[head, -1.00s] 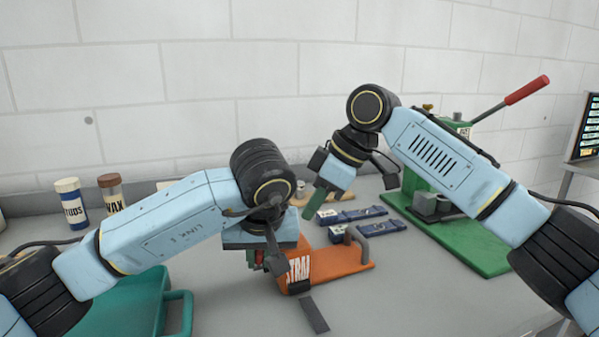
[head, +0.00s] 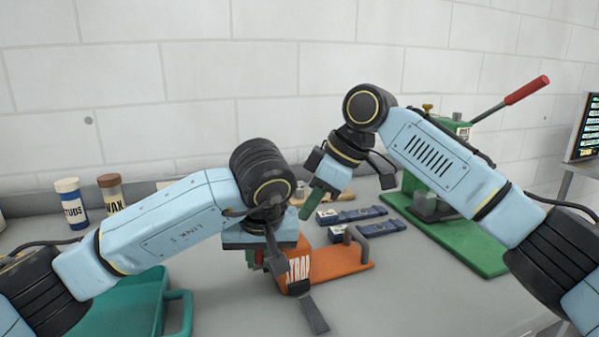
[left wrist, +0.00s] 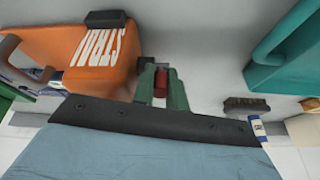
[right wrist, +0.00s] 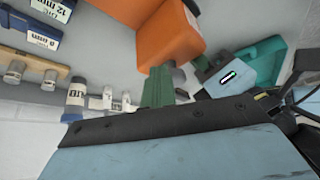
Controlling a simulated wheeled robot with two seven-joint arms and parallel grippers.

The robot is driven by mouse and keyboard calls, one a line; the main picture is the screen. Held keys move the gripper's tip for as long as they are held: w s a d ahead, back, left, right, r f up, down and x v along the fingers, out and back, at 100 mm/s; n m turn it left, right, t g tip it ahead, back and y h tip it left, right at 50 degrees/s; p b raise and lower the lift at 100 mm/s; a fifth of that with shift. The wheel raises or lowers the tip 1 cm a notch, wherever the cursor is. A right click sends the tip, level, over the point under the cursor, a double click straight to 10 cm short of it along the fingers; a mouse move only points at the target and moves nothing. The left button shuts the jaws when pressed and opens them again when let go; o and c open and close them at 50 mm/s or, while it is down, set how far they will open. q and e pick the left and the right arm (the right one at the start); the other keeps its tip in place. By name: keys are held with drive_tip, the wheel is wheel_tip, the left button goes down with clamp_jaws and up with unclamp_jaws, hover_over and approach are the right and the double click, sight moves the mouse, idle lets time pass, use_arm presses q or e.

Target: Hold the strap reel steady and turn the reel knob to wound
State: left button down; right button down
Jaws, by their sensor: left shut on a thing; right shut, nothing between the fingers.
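The orange strap reel (head: 325,265), lettered STRAP, sits on the bench with a dark strap tail (head: 314,314) at its front and a grey bent handle (head: 355,243) on its right. It also shows in the left wrist view (left wrist: 100,60) and the right wrist view (right wrist: 168,38). My left gripper (head: 256,258) is at the reel's left side, its green fingers shut on a small red part (left wrist: 160,84). I cannot tell how this part joins the reel. My right gripper (head: 311,208) is shut and empty, above and behind the reel. A reel knob is not clearly visible.
Blue labelled bars (head: 350,215) lie behind the reel. A green press (head: 470,240) with a red-tipped lever stands right. A teal tray (head: 125,305) is front left. Jars labelled STUDS (head: 71,205) and WAX (head: 111,195) stand back left. Bench front right is clear.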

use_arm(q)
drive_tip(key=shift+d, duration=0.1)
use_arm(e)
drive_tip(key=shift+s+a, duration=0.1)
drive_tip(key=shift+s, duration=0.25)
drive_tip(key=shift+s+a, duration=0.25)
drive_tip(key=shift+s, duration=0.7)
drive_tip(key=shift+s+d, duration=0.1)
drive_tip(key=shift+d, duration=0.15)
drive_tip(key=shift+r, duration=0.1)
wheel_tip(320, 180, up, 6)
drive_tip(key=shift+d+f, duration=0.1)
idle(0.4)
